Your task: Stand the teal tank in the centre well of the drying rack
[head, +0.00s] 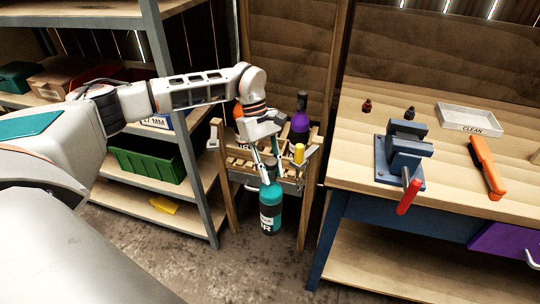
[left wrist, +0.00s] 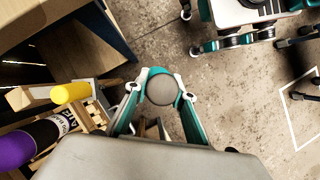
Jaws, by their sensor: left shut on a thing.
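The teal tank (head: 270,212) has a dark top and a white label. It hangs about upright in front of the drying rack (head: 312,165), at the height of the rack's legs. My left gripper (head: 269,162) is shut on its top. The left wrist view shows the tank's round grey top (left wrist: 161,88) between the two fingers. The wooden rack holds a purple tank (head: 300,122) on the right and an orange tank (head: 238,112) on the left, partly hidden by my arm. My gripper hides much of the rack's middle, so the centre well is not clearly seen. My right gripper is not in view.
A yellow-capped part (head: 299,153) sticks out at the rack's right front. The workbench (head: 355,105) with a blue vise (head: 402,155) stands close on the right. A metal shelf with a green bin (head: 148,160) stands on the left. Floor in front is clear.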

